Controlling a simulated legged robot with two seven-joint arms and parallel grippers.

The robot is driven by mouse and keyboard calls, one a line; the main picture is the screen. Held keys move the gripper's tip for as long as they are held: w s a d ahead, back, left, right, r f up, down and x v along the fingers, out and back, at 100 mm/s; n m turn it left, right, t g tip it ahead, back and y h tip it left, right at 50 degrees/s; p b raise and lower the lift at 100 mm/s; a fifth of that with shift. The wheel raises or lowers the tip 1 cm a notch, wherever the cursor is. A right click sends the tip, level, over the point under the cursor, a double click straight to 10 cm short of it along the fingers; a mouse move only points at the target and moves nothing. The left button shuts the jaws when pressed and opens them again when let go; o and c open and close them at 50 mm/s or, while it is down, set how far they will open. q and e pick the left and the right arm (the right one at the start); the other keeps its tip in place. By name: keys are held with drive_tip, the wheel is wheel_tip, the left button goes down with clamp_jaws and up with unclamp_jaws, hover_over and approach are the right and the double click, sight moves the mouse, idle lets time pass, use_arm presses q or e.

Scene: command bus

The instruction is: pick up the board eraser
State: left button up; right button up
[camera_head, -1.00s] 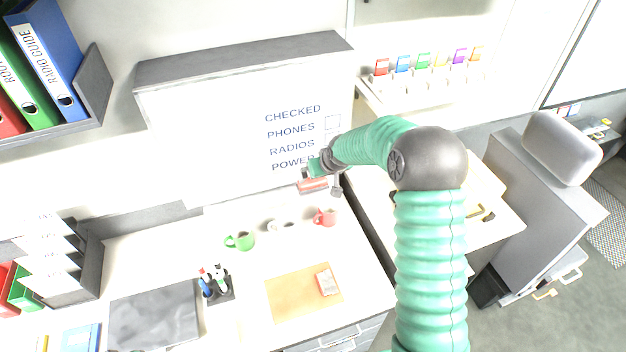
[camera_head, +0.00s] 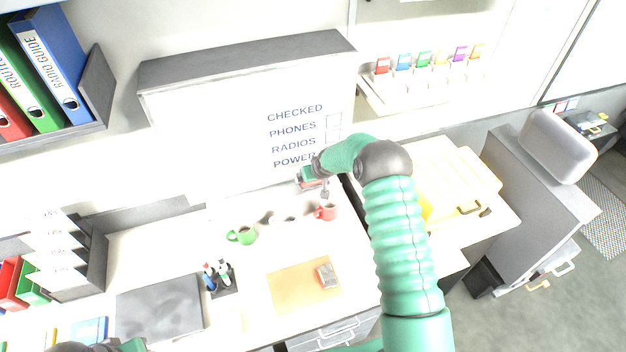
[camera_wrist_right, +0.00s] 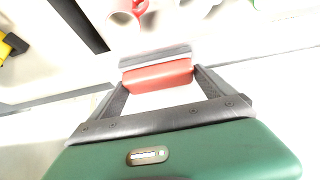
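The board eraser (camera_head: 312,182) is a red block with a grey layer, in front of the lower edge of the whiteboard (camera_head: 230,140). In the right wrist view the eraser (camera_wrist_right: 157,75) lies across between the fingertips of my right gripper (camera_wrist_right: 158,80), one finger against each end. The right gripper (camera_head: 318,178) appears shut on it. In the head view my wrist partly covers the eraser. My left gripper is not in view; only a bit of my left arm shows at the bottom left.
Below stand a red mug (camera_head: 326,212), a white mug (camera_head: 284,220) and a green mug (camera_head: 242,235). A pen holder (camera_head: 222,282) and an orange folder (camera_head: 290,292) with a small red box (camera_head: 327,275) lie nearer. A yellow case (camera_head: 450,180) is at the right.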

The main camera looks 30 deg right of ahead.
drive_tip(key=c, duration=0.5)
drive_tip(key=shift+s+d+r, duration=0.1)
drive_tip(key=shift+s, duration=0.05)
drive_tip(key=c, duration=0.3)
drive_tip(key=shift+r+b, duration=0.25)
drive_tip(key=shift+b, duration=0.15)
drive_tip(key=r, duration=0.1)
drive_tip(key=r+b, duration=0.1)
drive_tip(key=b, duration=0.1)
drive_tip(key=shift+s+a+r, duration=0.25)
drive_tip(key=shift+s+r, duration=0.15)
drive_tip(key=s+a+r+b, duration=0.1)
drive_tip(key=s+a+b, duration=0.3)
drive_tip(key=s, duration=0.9)
drive_tip(key=shift+s+a+r+b, duration=0.3)
drive_tip(key=shift+s+a+r, duration=0.05)
drive_tip(key=shift+a, duration=0.85)
